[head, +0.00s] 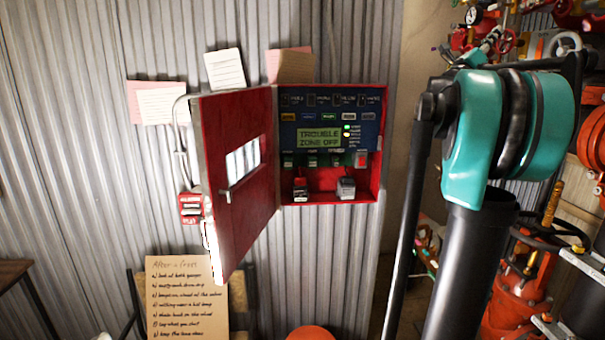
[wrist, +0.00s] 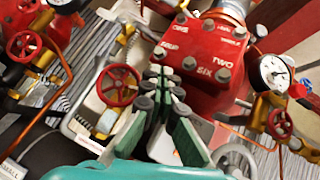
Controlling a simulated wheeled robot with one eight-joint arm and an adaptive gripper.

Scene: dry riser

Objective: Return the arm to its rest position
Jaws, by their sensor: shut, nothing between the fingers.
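My arm stands at the right of the head view, with a teal and black joint (head: 500,125) above a dark tube. My gripper (wrist: 163,82) shows in the wrist view, with green-padded fingers brought together and nothing between them. Behind it is a red valve body (wrist: 205,60) with raised lettering such as "TWO" and "SIX". I cannot tell whether the fingertips touch anything there. The gripper cannot be made out clearly in the head view.
A red panel box (head: 330,198) hangs on the corrugated wall, its door (head: 238,190) swung open; its display reads "TROUBLE ZONE OFF". A handwritten notice (head: 185,295) stands below. Red handwheels (wrist: 118,85) and gauges (wrist: 275,70) crowd around the gripper. Red pipework (head: 515,290) stands beyond the arm.

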